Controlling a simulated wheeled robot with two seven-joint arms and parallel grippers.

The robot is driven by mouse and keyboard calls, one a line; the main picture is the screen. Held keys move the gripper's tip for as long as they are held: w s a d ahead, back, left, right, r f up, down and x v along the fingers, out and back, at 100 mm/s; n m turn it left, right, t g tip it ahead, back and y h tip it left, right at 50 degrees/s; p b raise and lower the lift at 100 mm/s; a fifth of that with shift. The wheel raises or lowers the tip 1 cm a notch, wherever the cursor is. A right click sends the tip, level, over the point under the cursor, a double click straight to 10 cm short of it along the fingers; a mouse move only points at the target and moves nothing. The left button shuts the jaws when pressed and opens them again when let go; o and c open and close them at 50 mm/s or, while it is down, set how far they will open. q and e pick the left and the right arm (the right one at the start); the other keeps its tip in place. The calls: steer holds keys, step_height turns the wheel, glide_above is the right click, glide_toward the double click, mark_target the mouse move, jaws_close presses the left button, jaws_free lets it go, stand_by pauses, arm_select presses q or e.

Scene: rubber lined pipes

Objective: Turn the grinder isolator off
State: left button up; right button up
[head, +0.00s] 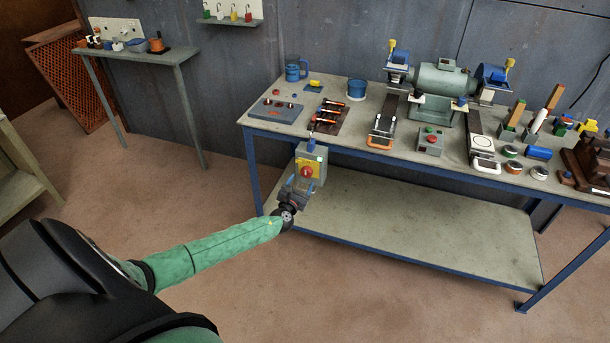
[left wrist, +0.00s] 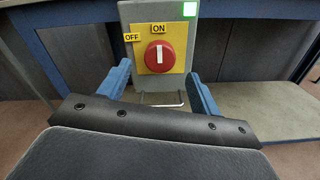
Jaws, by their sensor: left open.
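The grinder isolator (head: 312,158) is a grey box with a yellow plate on the front edge of the workbench. Its red rotary knob (left wrist: 160,56) shows large in the left wrist view, with the white pointer upright at the ON label (left wrist: 159,29). The OFF label (left wrist: 132,37) is to the upper left of the knob. A green light (left wrist: 190,9) is lit at the box's top right corner. My left gripper (head: 298,184) is open and empty, just in front of and below the knob, its blue fingers (left wrist: 163,88) apart and not touching it. My right gripper is not in view.
The workbench (head: 345,152) has blue legs and a lower shelf (head: 420,225). On it stand a bench grinder (head: 440,82), a blue mug (head: 293,70), a small control box (head: 430,141) and several tools. The floor before the bench is clear.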

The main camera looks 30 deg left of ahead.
mark_target(305, 174)
arm_select(q)
steer(key=x, duration=0.4)
steer(key=shift+w+p, duration=0.2)
steer(key=shift+p, duration=0.2)
steer(key=shift+w+a, duration=0.15)
steer(key=shift+w, duration=0.1)
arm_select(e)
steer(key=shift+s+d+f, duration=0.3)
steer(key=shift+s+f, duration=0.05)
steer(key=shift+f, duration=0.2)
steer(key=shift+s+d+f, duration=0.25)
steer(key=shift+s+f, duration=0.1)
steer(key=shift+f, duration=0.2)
arm_select(q)
steer(key=c, duration=1)
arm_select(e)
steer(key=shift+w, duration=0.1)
